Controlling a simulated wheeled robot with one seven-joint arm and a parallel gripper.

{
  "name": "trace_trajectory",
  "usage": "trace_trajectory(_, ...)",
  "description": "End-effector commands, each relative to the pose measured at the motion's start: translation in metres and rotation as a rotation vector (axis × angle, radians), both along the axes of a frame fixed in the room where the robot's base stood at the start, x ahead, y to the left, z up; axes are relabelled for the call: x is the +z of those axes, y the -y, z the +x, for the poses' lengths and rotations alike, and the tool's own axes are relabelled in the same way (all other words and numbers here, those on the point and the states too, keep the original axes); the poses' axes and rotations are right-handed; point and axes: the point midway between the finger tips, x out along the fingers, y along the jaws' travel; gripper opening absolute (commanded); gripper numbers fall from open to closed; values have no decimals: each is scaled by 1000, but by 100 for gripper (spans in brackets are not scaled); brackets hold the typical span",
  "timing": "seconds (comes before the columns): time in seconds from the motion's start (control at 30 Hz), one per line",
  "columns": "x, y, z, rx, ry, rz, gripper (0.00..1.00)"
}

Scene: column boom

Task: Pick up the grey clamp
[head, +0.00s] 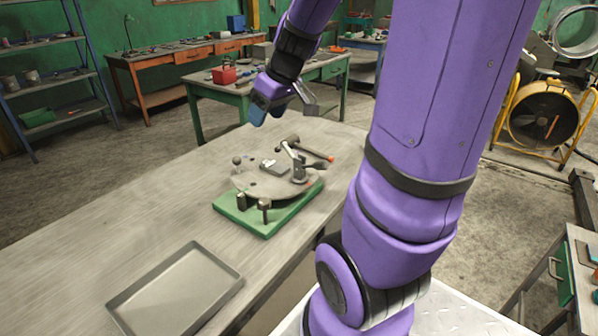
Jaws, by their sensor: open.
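A grey clamp-like piece (299,166) with an upright arm stands at the right side of a round grey plate (253,188). The plate rests on a green base (262,221) on the long grey table. A dark handle with a red tip (330,158) lies across behind the clamp; I cannot tell whether it belongs to it. My gripper (285,108) is open and empty, above and behind the plate in the picture, apart from the clamp. The clamp's lower part is partly hidden among the fittings.
An empty grey tray (176,292) lies at the table's near end. The table's left side is bare. A green-legged workbench (196,77) stands behind.

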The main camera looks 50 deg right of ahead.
Motion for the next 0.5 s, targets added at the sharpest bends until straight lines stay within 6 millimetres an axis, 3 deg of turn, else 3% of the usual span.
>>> trace_trajectory(0.1,-31,48,9,-19,-6,-8,62)
trace_trajectory(0.3,-77,117,8,-34,-10,-46,62)
trace_trajectory(0.5,-103,153,0,-39,-20,-74,62)
